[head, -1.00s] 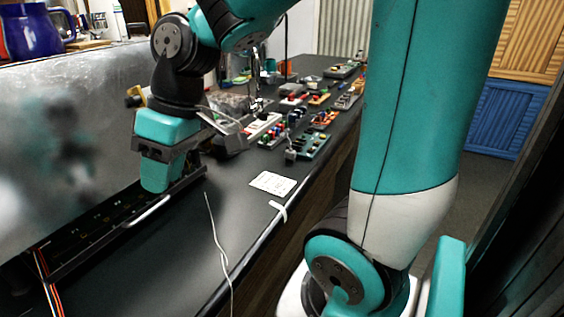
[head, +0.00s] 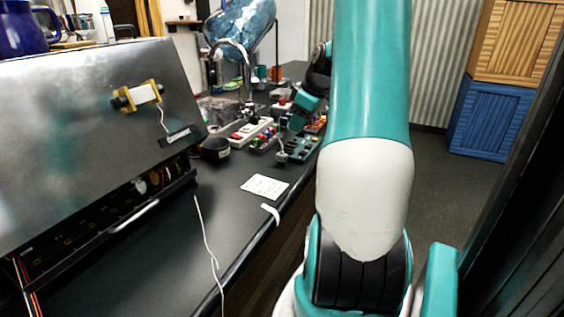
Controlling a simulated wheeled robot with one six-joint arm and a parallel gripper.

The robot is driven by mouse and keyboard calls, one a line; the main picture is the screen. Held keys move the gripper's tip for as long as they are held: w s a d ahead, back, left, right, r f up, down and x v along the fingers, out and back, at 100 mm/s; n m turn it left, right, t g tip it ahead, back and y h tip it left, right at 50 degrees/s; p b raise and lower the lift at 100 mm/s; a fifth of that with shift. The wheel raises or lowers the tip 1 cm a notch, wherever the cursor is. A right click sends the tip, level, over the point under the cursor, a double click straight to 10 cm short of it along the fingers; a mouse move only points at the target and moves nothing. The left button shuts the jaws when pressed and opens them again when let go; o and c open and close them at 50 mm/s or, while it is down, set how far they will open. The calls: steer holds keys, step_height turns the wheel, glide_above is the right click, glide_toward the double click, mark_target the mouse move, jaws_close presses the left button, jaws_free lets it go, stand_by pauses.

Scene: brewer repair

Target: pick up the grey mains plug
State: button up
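A small grey block, which looks like the grey mains plug (head: 282,157), stands on the dark bench by the near end of the green circuit board. It is small in the head view, and its pins cannot be made out. My gripper (head: 297,123) is small and far off, beyond and slightly right of the plug, over the boards. It appears apart from the plug in the picture. My own upper arm covers part of the arm behind it. The fingertips are too small and dark to show whether they are open or shut.
A steel brewer panel (head: 75,100) with a yellow-ended part (head: 137,95) stands at left. A black cup (head: 215,149), a red-and-white power strip (head: 250,132) and several circuit boards crowd the bench. A white card (head: 265,187) and a loose white cable (head: 207,240) lie nearer.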

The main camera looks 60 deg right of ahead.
mark_target(282, 154)
steer(key=x, duration=0.6)
steer(key=shift+w+f, duration=0.2)
steer(key=shift+f, duration=0.1)
steer(key=shift+a+p+x, duration=0.15)
steer(key=shift+p+x, duration=0.25)
steer(key=shift+x, duration=0.95)
steer(key=shift+a+p+x, duration=0.1)
steer(key=shift+p+x, duration=0.3)
steer(key=shift+x, duration=0.95)
steer(key=shift+w+r, duration=0.1)
steer(key=shift+r, duration=0.05)
jaws_close()
